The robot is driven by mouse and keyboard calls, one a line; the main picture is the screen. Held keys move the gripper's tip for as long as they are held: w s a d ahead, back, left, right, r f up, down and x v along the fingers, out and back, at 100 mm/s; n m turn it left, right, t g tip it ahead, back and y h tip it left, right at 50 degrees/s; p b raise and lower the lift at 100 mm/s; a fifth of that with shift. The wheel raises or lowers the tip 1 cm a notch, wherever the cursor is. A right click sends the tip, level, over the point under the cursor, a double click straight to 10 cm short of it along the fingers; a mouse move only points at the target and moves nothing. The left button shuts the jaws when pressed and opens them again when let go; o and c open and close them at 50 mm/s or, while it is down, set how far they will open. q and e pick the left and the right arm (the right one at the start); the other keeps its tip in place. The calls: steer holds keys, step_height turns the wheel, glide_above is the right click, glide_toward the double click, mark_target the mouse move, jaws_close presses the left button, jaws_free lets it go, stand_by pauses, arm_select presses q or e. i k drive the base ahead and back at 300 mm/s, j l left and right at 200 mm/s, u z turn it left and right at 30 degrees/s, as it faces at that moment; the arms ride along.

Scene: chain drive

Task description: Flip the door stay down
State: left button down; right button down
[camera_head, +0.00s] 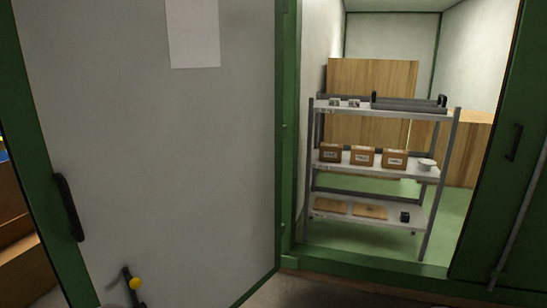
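The grey door (160,150) with a green frame stands open across the left half. A black handle (68,207) is on its left side. Neither of my grippers is in view.
Right of the door is an open green doorway with a raised sill (370,263). Inside stands a metal shelf (375,168) with several cardboard boxes (362,156). Wooden panels stand behind it. A brown object (20,262) is beyond the door's left edge. A little bare floor (310,292) shows in front.

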mark_target(132, 283)
steer(key=j+u, duration=0.2)
steer(key=u, duration=0.25)
steer(key=j+u, duration=0.25)
steer(key=u, duration=0.25)
steer(key=i+j+z, duration=0.2)
steer(key=i, duration=0.45)
steer(key=i+j+z, duration=0.1)
steer(key=j, duration=0.25)
steer(key=i, duration=0.05)
